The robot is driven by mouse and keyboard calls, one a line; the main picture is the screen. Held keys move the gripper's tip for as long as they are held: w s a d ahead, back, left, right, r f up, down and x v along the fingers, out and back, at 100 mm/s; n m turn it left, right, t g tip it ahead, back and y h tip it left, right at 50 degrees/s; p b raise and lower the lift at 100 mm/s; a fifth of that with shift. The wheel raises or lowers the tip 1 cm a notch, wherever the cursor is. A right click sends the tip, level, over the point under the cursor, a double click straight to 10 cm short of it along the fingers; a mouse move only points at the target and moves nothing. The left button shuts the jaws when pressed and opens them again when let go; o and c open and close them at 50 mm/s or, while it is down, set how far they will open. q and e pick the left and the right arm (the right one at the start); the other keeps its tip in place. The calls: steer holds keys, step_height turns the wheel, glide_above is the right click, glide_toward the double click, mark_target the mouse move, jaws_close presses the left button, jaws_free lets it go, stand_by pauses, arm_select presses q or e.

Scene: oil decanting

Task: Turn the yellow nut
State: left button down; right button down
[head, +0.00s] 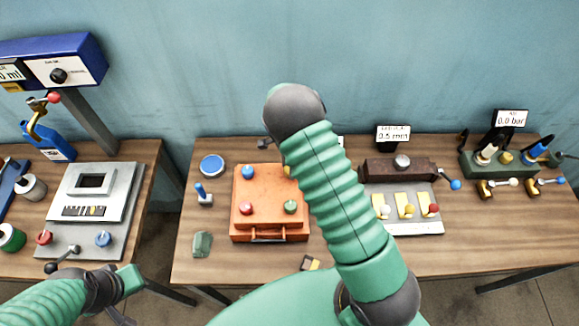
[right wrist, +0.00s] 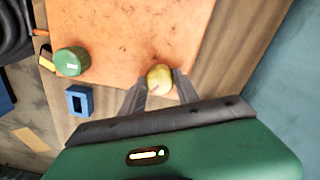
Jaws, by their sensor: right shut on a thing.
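The yellow nut (right wrist: 159,77) sits at a corner of the orange box (right wrist: 120,35) in the right wrist view. My right gripper (right wrist: 160,84) is shut on it, with one finger on each side. In the head view the orange box (head: 268,190) stands on the middle table, and only a sliver of the yellow nut (head: 287,171) shows beside my right arm. That arm hides most of the right gripper there. My left arm ends low on the left in the head view; its fingers are not clear.
Blue (head: 248,172), red (head: 246,208) and green (head: 290,207) nuts are on the same box. A blue-topped round container (head: 212,166) and a blue-handled item (head: 203,195) stand left of it. A device with yellow switches (head: 405,205) stands to the right.

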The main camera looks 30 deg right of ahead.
steer(key=shift+w+r, duration=0.15)
steer(key=shift+w, duration=0.1)
steer(key=c, duration=1.3)
jaws_free()
steer(key=o, duration=0.4)
steer(key=shift+s+a, duration=0.1)
step_height(320, 180, up, 17)
steer(key=b, duration=0.3)
steer(key=shift+f, duration=0.2)
